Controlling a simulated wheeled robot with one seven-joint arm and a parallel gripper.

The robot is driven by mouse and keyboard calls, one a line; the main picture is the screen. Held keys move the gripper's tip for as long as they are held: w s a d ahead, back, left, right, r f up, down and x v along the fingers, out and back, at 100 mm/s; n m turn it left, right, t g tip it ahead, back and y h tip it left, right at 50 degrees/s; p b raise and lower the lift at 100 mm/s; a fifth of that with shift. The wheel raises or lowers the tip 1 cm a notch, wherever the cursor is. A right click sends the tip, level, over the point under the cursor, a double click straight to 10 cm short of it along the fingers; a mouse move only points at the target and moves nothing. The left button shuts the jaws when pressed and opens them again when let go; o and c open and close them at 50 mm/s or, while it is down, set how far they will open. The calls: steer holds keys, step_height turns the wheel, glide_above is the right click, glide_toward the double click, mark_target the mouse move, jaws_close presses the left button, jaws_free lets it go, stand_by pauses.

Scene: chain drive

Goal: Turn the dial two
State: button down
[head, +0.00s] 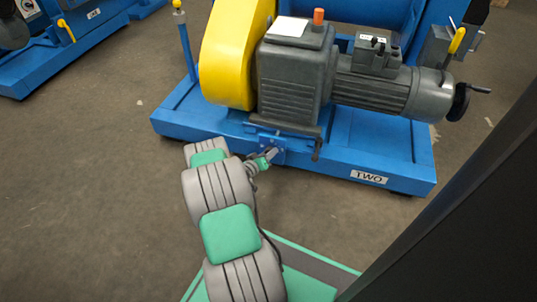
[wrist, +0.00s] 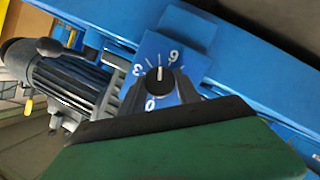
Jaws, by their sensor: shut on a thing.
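The dial (wrist: 160,85) is a black round knob on a blue plate (wrist: 190,62) with white scale marks and the figures 0, 3 and 6. Its white pointer line lies between the 3 and the 6. My gripper (wrist: 161,92) is shut on the dial, its dark fingers on either side of it; the green gripper body hides the lower part of the wrist view. In the head view my gripper (head: 270,157) reaches the front edge of the blue machine base (head: 345,160), which bears a white TWO label (head: 369,177). The dial face is hidden there.
A grey gearbox and motor (head: 375,90) with a yellow guard (head: 230,50) stand on the base. A lever (head: 318,146) hangs close right of my gripper. Another blue machine base (head: 60,55) is at the far left. The floor at left is clear.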

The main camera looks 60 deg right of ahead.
steer(key=shift+n+g, duration=0.3)
steer(key=shift+n, duration=0.2)
steer(key=c, duration=0.9)
jaws_free()
steer(key=p+v, duration=0.3)
steer(key=v, duration=0.4)
steer(key=shift+a, duration=0.45)
steer(key=shift+w, duration=0.1)
